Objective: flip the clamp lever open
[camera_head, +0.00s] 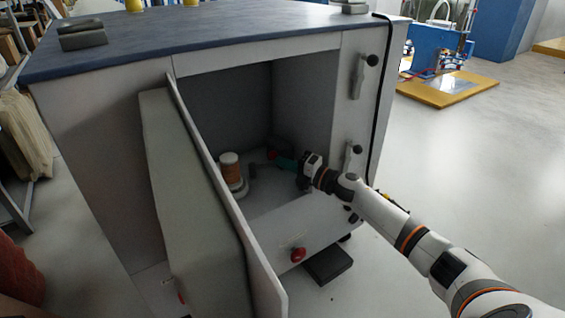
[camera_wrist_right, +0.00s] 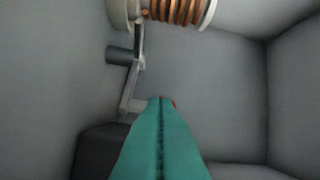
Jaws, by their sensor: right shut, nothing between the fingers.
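My right gripper (camera_head: 284,163) reaches into the open cabinet, its teal fingers shut with nothing between them. In the right wrist view the fingers (camera_wrist_right: 160,102) point at the grey interior. A small red part (camera_head: 272,154) shows just beyond the fingertips; it is mostly hidden in the wrist view, so I cannot tell whether they touch it or whether it is the clamp lever's handle. A grey metal arm with a dark round pin (camera_wrist_right: 120,56) lies left of the fingers, beside a copper-coloured coil (camera_wrist_right: 182,10). My left gripper is not in view.
The cabinet door (camera_head: 205,200) stands open at the left of the opening. Two dark-knobbed handles (camera_head: 358,80) (camera_head: 348,160) and a black cable are on the right front panel. A red knob (camera_head: 298,254) sits on the lower front. The coil (camera_head: 230,168) stands left of my gripper.

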